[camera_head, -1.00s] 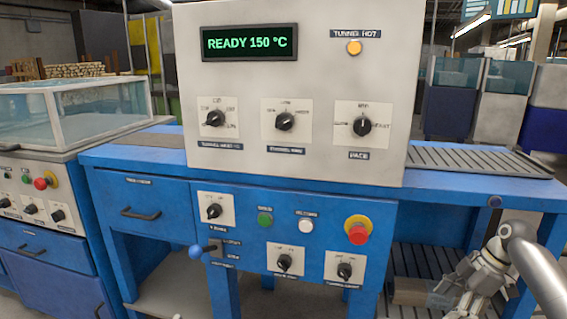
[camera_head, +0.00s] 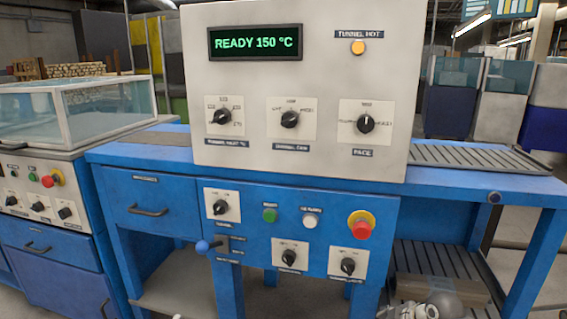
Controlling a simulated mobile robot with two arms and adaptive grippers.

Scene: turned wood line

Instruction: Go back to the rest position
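A blue machine bench (camera_head: 145,235) with a large pale control box (camera_head: 300,80) on top stands in front of me. Its display (camera_head: 255,42) reads "READY 150 °C" and the amber "TUNNEL HOT" lamp (camera_head: 358,47) is lit. Below are several knobs, a green button (camera_head: 270,215), a white button (camera_head: 310,221) and a red emergency stop (camera_head: 361,226). A blue-knobbed lever (camera_head: 203,247) sits at the left of the lower panel. Neither gripper's fingertips can be seen.
A roller conveyor (camera_head: 475,157) extends right from the control box. A glass-covered machine (camera_head: 75,110) stands at the left. A dark cylindrical or boxy item (camera_head: 440,288) lies on the slatted lower shelf at the right. Blue and grey cabinets stand behind.

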